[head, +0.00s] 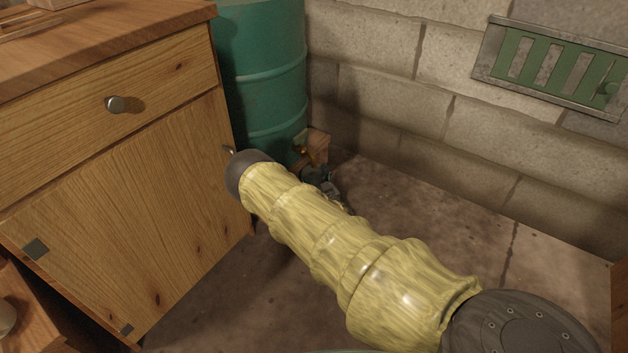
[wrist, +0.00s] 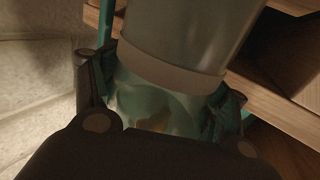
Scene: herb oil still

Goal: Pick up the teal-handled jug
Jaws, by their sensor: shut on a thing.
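In the wrist view my gripper (wrist: 164,92) has its two dark fingers on either side of a teal piece (wrist: 150,98), which I take to be the jug's handle. Beyond it is a grey cylindrical body with a paler rim band, apparently the jug (wrist: 190,40). The gripper is shut on the jug. In the head view my yellow-sleeved arm hides most of the gripper and jug. Only a small dark and teal part (head: 318,176) shows past the arm, low near the drum. I cannot tell whether the jug touches the floor.
A wooden cabinet (head: 140,215) with a drawer stands close on the left. A teal drum (head: 262,70) stands behind it, with a wooden block (head: 317,145) at its foot. A block wall with a green vent (head: 555,68) closes the back.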

